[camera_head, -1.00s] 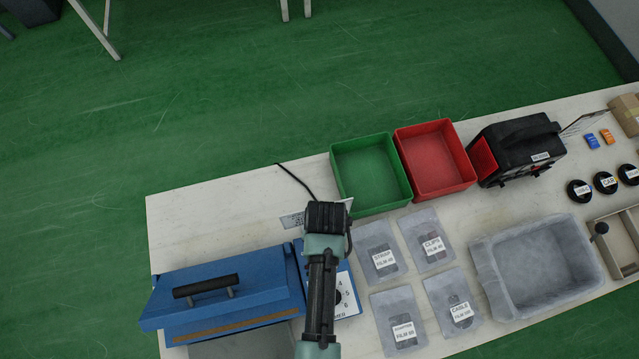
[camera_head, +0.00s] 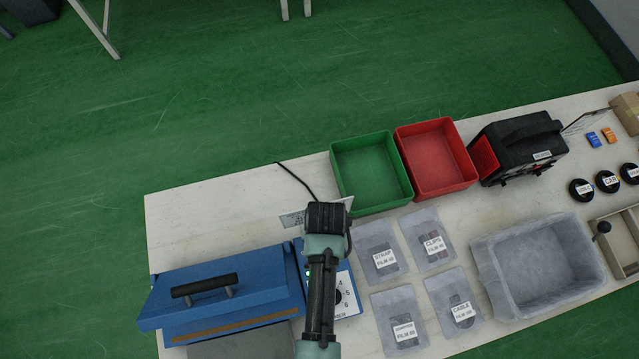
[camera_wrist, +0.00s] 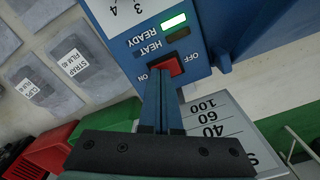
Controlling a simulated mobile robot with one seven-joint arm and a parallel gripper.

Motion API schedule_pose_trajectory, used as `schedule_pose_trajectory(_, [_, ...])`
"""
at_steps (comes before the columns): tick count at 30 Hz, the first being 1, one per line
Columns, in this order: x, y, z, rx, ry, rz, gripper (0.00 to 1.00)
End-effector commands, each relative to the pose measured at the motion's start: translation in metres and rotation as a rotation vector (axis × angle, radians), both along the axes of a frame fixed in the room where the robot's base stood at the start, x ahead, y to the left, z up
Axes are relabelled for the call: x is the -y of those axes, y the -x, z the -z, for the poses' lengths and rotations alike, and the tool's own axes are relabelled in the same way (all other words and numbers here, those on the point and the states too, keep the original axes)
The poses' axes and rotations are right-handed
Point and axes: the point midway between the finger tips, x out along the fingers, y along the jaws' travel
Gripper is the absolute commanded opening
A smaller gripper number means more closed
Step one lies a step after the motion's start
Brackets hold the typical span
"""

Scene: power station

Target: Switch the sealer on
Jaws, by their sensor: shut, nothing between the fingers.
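The blue sealer (camera_head: 225,290) stands at the left end of the table, with a black handle (camera_head: 205,285) on its lid. In the wrist view its blue panel (camera_wrist: 205,62) fills the top. The panel has a red rocker switch (camera_wrist: 170,67) with ON marked on its left and OFF on its right. A lamp (camera_wrist: 174,22) by READY glows green; the lamp (camera_wrist: 178,34) by HEAT is dark. My gripper (camera_wrist: 161,76) is shut and empty, its fingertips right at the switch, partly covering it. I cannot tell whether they touch. The head view hides the fingertips behind my arm.
Behind the sealer are a green bin (camera_head: 371,172) and a red bin (camera_head: 436,158). Several film bags (camera_head: 403,318) lie to its right, then a grey tray (camera_head: 537,262). A printed card (camera_wrist: 222,118) with numbers stands near the fingers. The table's back left is bare.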

Motion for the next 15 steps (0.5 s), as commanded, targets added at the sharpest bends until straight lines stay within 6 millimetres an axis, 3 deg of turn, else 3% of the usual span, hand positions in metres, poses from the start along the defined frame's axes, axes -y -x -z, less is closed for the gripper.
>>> schedule_pose_trajectory(15, [0.0, 0.0, -0.039, -0.001, 0.0, 0.0, 0.0])
